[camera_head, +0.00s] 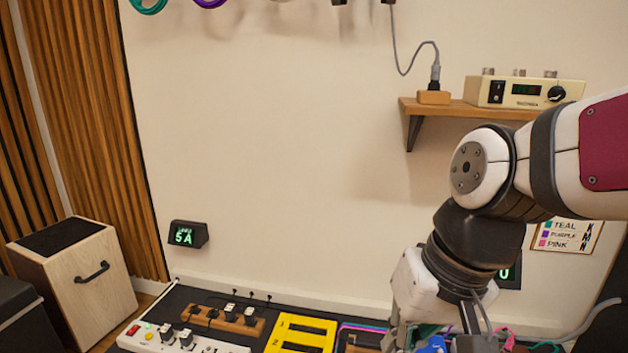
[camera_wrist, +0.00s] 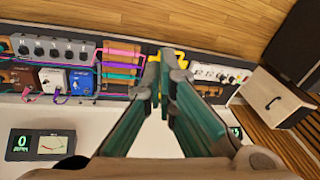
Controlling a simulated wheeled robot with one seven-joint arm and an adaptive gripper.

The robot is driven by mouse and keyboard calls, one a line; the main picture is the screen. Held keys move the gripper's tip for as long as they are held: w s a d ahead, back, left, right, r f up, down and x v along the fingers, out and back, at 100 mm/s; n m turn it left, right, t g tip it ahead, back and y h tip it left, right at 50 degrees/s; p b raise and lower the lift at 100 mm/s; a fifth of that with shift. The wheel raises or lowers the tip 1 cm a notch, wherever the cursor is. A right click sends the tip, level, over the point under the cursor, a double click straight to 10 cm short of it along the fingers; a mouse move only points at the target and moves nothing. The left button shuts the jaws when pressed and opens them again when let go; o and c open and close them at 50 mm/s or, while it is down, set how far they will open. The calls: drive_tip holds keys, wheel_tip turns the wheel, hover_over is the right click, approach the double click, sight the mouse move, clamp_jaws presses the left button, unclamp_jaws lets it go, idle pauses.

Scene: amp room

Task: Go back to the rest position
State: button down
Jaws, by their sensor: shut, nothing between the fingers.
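My gripper (camera_wrist: 165,65) shows in the wrist view with its two teal fingers meeting at the tips. It is shut and empty. In the head view my arm comes in from the right and bends down over the bench. The fingers are out of sight there, below the picture's lower edge.
The bench below holds a yellow frame (camera_head: 301,335), a white power strip (camera_head: 205,345) and pedals such as the blue one (camera_wrist: 82,82). A wall shelf (camera_head: 465,110) carries a cream power unit (camera_head: 523,92) near my arm. A wooden cabinet (camera_head: 85,285) stands left.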

drive_tip(key=s+d+r+g+h+p, duration=0.1)
drive_tip(key=s+d, duration=0.4)
drive_tip(key=s, duration=0.3)
drive_tip(key=s+d+h, duration=0.1)
drive_tip(key=s+d, duration=0.3)
drive_tip(key=s, duration=0.3)
wheel_tip(320, 180, up, 40)
drive_tip(key=t+p, duration=0.3)
drive_tip(key=p, duration=3.4)
drive_tip(key=shift+f+t, duration=0.2)
drive_tip(key=shift+t, duration=0.2)
drive_tip(key=shift+d, duration=0.1)
